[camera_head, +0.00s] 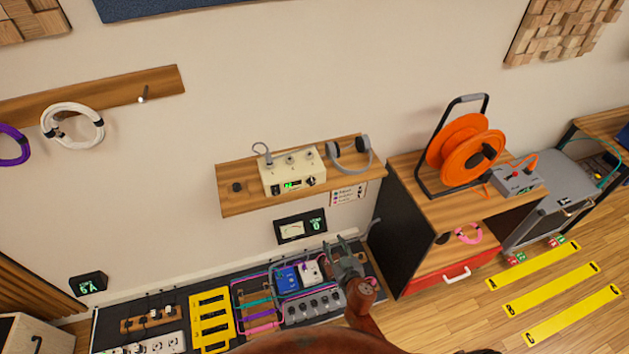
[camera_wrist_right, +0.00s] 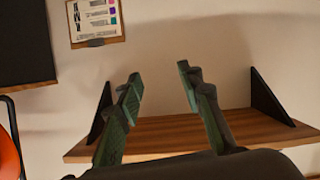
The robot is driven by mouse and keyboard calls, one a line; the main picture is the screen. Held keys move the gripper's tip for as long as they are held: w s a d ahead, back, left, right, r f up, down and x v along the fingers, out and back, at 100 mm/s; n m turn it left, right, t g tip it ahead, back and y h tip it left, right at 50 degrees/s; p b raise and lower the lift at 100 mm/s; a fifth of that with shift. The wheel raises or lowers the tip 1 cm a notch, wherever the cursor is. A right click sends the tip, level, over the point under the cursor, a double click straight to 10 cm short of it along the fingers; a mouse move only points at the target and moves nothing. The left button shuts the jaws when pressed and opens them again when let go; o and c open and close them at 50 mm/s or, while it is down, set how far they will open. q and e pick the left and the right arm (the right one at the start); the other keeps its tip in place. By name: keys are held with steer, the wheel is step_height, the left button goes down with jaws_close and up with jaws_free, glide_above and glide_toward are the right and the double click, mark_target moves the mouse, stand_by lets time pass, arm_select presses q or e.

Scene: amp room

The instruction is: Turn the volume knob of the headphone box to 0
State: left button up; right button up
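The headphone box (camera_head: 292,171) is a cream box on a wooden wall shelf in the head view. Its front has a small green display and a dark round volume knob (camera_head: 310,181) at the right. Grey headphones (camera_head: 349,154) stand beside it on the right. My right gripper (camera_head: 341,245) is below the shelf's right part, apart from the box. In the right wrist view its two fingers (camera_wrist_right: 163,85) are spread with nothing between them, and the shelf (camera_wrist_right: 190,132) shows behind them. The box does not show there. My left gripper is not in view.
A wall panel (camera_head: 301,227) with a gauge and a green 0 hangs below the shelf. Pedals (camera_head: 288,279) lie on a board below. A cabinet (camera_head: 415,243) with an orange cable reel (camera_head: 466,148) stands at the right. A paper card (camera_wrist_right: 96,20) hangs on the wall.

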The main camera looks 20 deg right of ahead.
mark_target(312, 184)
steer(key=w+a+r+t+y+p, duration=0.1)
steer(key=w+a+r+t, duration=0.1)
steer(key=r, duration=0.9)
steer(key=w+a+r+t+p, duration=0.1)
steer(key=w+a+r+t, duration=0.1)
steer(key=r, duration=0.9)
steer(key=w, duration=0.6)
steer(key=shift+a+r, duration=0.15)
steer(key=shift+a, duration=0.1)
steer(key=shift+w, duration=0.6)
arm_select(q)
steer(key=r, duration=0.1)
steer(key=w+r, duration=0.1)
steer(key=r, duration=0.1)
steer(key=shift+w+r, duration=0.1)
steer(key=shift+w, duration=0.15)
arm_select(e)
steer(key=shift+w, duration=0.1)
steer(key=shift+c, duration=0.3)
jaws_close()
